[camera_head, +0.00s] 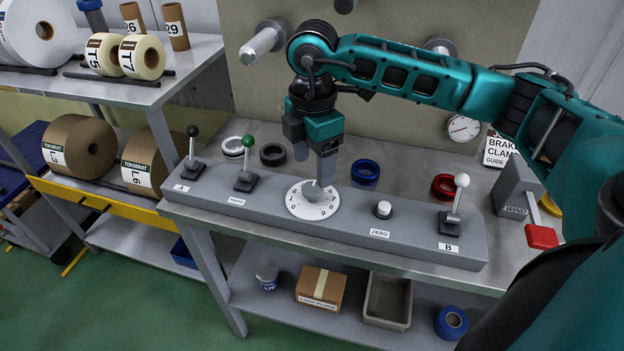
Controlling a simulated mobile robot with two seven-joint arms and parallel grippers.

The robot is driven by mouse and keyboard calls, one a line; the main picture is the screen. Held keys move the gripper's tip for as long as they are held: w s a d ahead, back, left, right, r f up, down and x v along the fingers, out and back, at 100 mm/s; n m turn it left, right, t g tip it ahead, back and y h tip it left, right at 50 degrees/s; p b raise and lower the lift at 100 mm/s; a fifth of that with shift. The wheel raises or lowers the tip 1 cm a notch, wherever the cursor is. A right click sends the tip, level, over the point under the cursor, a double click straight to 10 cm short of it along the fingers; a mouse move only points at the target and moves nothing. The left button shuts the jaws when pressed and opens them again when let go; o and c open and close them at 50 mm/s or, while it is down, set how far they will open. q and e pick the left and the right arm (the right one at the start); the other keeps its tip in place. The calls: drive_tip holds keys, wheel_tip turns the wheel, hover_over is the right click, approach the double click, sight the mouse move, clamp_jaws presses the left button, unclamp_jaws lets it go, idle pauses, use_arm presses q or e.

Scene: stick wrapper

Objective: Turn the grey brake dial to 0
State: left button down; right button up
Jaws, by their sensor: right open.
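The grey brake dial (312,191) is a small knob at the middle of a round white number plate (296,205) on the grey control panel. Digits ring the plate, and where the knob points is too small to tell. My right gripper (322,176) comes down from above over the knob, fingers pointing down. My left gripper is not in view.
On the panel stand a black lever (193,150), a green lever (247,160), a white button (383,209) and a white lever (456,200). Coloured rings, including a blue one (365,172), lie behind. A red-handled wind lever (541,236) is at right.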

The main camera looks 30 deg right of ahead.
sight(312, 188)
wheel_tip(312, 188, down, 5)
drive_tip(key=shift+r, duration=0.1)
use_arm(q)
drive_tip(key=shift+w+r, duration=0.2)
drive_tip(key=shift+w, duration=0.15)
use_arm(e)
drive_tip(key=shift+f, duration=0.3)
drive_tip(key=shift+c, duration=0.4)
drive_tip(key=c, duration=1)
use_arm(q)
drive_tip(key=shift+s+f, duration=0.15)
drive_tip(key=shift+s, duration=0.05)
use_arm(e)
drive_tip(key=shift+o, duration=0.2)
